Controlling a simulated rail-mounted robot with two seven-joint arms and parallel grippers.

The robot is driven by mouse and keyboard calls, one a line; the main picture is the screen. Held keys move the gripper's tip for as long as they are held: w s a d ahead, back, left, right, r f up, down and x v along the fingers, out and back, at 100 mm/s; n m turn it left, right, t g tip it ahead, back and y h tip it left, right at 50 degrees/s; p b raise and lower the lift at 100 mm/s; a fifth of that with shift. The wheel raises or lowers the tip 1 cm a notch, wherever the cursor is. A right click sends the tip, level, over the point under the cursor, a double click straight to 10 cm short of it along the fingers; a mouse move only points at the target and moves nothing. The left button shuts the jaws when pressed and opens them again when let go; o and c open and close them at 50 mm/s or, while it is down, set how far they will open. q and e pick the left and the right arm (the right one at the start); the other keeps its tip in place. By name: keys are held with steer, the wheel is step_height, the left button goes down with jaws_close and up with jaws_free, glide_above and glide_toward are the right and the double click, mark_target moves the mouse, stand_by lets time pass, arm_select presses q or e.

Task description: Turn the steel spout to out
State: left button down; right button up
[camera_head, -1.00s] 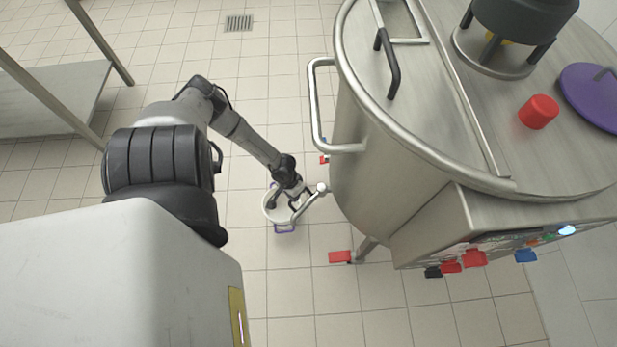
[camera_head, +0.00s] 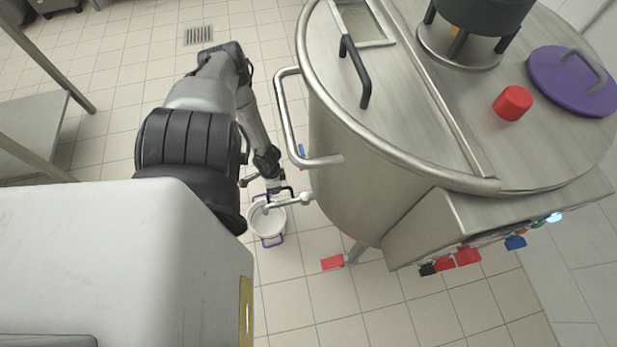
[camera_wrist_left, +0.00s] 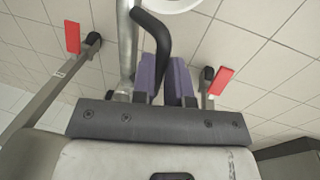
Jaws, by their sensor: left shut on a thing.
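The steel spout (camera_head: 288,202) comes out of the tank's side and points left, level, with its outer end over the white bucket (camera_head: 281,228). Its pipe (camera_wrist_left: 127,45) runs upright in the left wrist view, beside a black curved handle (camera_wrist_left: 157,32). My left gripper (camera_head: 279,191) is at the spout, on its far side in the head view. In the left wrist view its purple fingers (camera_wrist_left: 165,80) are shut on the black handle, whose lower end they hide. My right gripper is in neither view.
The big steel tank (camera_head: 345,165) stands right of my left arm, with a side rail handle (camera_head: 285,125) above the spout. A red foot (camera_head: 332,262) is below right of the bucket. Control knobs (camera_head: 467,256) line the tank's front. Tiled floor left of the bucket is clear.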

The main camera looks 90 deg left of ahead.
arm_select(q)
steer(key=shift+a+m, duration=0.25)
steer(key=shift+m, duration=0.05)
steer(key=shift+f, duration=0.1)
steer(key=c, duration=1.1)
jaws_free()
steer(key=shift+w, duration=0.1)
steer(key=a+r+p, duration=0.1)
steer(key=r+p, duration=0.1)
steer(key=r, duration=0.2)
steer(key=r+p, duration=0.3)
steer(key=r, duration=0.2)
steer(key=a+r+p, duration=0.1)
steer(key=r+p, duration=0.2)
steer(key=r, duration=0.1)
steer(key=shift+a+r, duration=0.35)
steer(key=shift+s, duration=0.2)
